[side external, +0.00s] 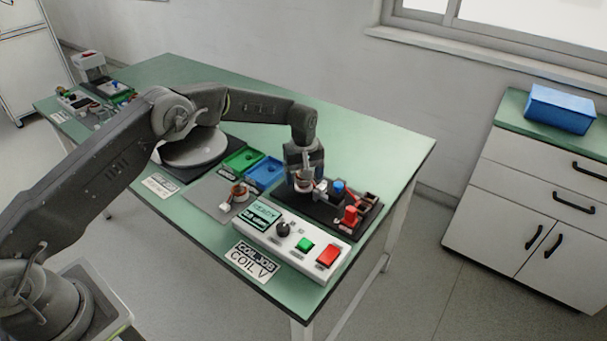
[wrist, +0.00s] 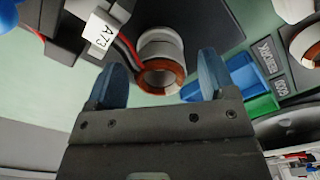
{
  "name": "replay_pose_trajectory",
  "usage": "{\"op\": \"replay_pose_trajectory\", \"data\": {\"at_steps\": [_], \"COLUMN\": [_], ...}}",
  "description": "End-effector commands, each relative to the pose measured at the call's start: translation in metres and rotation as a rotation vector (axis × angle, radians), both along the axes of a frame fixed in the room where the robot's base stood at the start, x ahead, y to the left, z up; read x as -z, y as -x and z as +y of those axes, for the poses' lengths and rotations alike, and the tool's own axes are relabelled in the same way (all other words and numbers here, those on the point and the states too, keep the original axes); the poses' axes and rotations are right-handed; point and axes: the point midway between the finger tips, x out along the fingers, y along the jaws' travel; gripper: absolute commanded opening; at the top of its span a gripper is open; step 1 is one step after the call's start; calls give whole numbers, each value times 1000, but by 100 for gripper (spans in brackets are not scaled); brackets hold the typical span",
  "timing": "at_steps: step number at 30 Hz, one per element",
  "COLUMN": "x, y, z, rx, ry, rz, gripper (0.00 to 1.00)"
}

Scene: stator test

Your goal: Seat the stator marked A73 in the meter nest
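My gripper (side external: 304,180) is low at the left end of the black fixture plate (side external: 322,213) in the side view. In the wrist view its two blue-padded fingers (wrist: 160,80) are spread, with a visible gap on both sides of a white and copper stator (wrist: 162,62). Red and black leads run from this stator to a white tag (wrist: 98,30) reading A73. In the side view the stator (side external: 305,186) shows just under the fingers, partly hidden. I cannot tell whether it sits fully in the meter nest.
Another coil part (side external: 238,193) with a white tag lies on the grey mat (side external: 205,196). Green (side external: 242,159) and blue (side external: 266,172) bins stand behind it. A blue knob (side external: 338,187) and a red part (side external: 350,215) stand right of my gripper. The button box (side external: 290,238) is in front.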

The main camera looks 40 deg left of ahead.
Motion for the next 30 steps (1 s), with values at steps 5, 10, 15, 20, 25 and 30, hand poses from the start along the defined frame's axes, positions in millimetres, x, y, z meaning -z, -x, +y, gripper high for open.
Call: {"op": "replay_pose_trajectory", "data": {"at_steps": [5, 10, 15, 20, 25, 30], "x": [0, -4, -29, -66, -102, -126], "y": [0, 0, 0, -1, -1, 0], "z": [0, 0, 0, 0, 0, 0], "rx": [0, 0, 0, 0, 0, 0], "ry": [0, 0, 0, 0, 0, 0], "rz": [0, 0, -3, -5, -4, -1], "gripper": [80, 80, 80, 80, 80, 80]}}
